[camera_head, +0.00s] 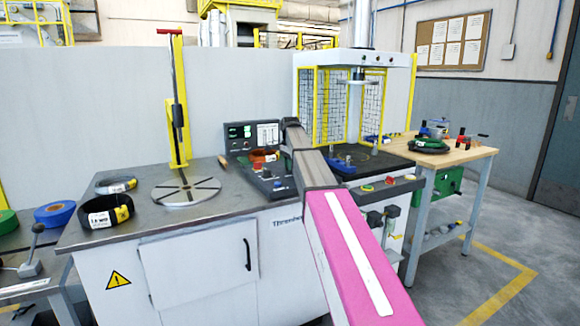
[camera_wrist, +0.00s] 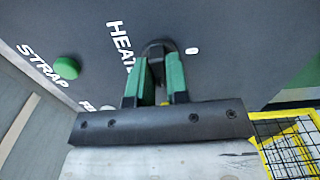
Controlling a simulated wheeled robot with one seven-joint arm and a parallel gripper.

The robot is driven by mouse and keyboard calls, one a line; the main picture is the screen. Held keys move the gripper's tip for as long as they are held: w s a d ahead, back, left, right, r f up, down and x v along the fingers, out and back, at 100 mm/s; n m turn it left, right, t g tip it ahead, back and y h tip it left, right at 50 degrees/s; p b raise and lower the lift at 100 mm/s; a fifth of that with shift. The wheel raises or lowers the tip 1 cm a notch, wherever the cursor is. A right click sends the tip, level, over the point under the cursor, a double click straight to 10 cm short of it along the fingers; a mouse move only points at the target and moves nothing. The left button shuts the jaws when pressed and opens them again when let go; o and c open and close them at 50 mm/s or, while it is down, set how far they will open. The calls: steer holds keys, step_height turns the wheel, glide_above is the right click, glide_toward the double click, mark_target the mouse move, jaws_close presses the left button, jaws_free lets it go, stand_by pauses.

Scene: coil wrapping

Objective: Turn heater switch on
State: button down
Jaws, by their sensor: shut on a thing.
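In the wrist view, my gripper (camera_wrist: 160,66) reaches down to a dark panel, its two green-padded fingers closed around a dark rounded switch knob (camera_wrist: 157,46). The partly covered label beside it reads "HEAT…" (camera_wrist: 120,44). A small white mark (camera_wrist: 191,50) sits just right of the knob. The fingers hide the knob's sides, so I cannot tell its exact turn. In the head view, my pink and grey arm stretches over the front of the machine, and the fingers and knob cannot be made out.
A green button (camera_wrist: 67,68) labelled STRAP lies left of the knob. Yellow-framed mesh guards (camera_head: 328,105) surround the press.

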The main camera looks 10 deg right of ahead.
steer(key=shift+m, duration=0.4)
steer(key=c, duration=1.1)
jaws_free()
step_height(320, 180, up, 11)
steer(key=shift+f, duration=0.1)
